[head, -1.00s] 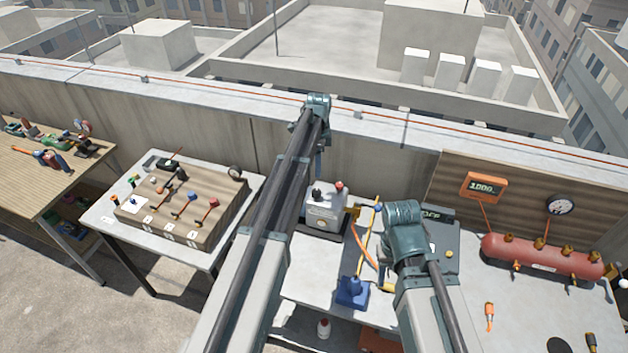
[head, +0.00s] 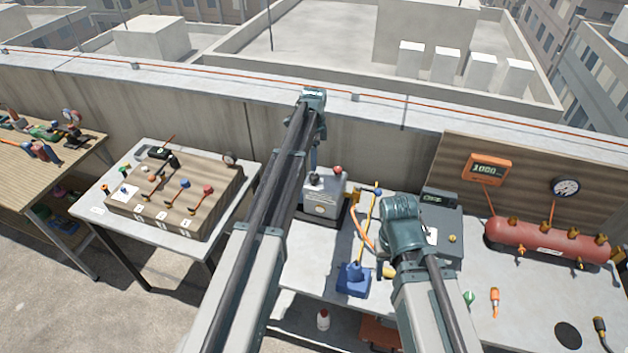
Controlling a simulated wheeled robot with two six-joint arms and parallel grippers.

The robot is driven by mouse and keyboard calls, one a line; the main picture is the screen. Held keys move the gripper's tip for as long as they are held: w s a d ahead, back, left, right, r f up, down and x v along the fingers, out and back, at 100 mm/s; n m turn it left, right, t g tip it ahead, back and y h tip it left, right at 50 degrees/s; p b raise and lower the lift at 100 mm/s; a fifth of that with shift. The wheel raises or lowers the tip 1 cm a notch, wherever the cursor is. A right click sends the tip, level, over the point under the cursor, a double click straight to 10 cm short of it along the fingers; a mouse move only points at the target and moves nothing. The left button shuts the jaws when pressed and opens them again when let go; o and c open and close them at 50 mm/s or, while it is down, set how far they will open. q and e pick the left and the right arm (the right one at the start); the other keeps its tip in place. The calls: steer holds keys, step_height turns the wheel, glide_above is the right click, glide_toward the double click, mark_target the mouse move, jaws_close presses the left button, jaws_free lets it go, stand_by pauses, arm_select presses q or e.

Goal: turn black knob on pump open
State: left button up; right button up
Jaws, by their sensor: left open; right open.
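The pump (head: 323,203) is a light grey box on a dark base, on the grey bench in the middle of the head view. A red knob (head: 338,170) sits on its top right. A dark knob (head: 312,178) sits on its top left, partly covered by my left gripper. My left gripper (head: 315,160) hangs down from its wrist over the pump's top left, its fingers small and seen edge-on. I cannot tell whether it touches the dark knob. My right gripper (head: 382,256) is mostly hidden by its wrist, right of the pump, above the bench.
A blue-based stand (head: 354,279) with a yellow rod and an orange hose stands between the pump and my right arm. A dark grey case (head: 446,238) is right of that arm. A red tank (head: 546,243) stands further right. A wall (head: 360,160) runs behind the bench.

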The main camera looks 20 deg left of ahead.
mark_target(314, 175)
arm_select(q)
step_height(314, 175, down, 8)
steer(key=b, duration=0.6)
steer(key=shift+r, duration=0.25)
steer(key=shift+c, duration=0.2)
jaws_close()
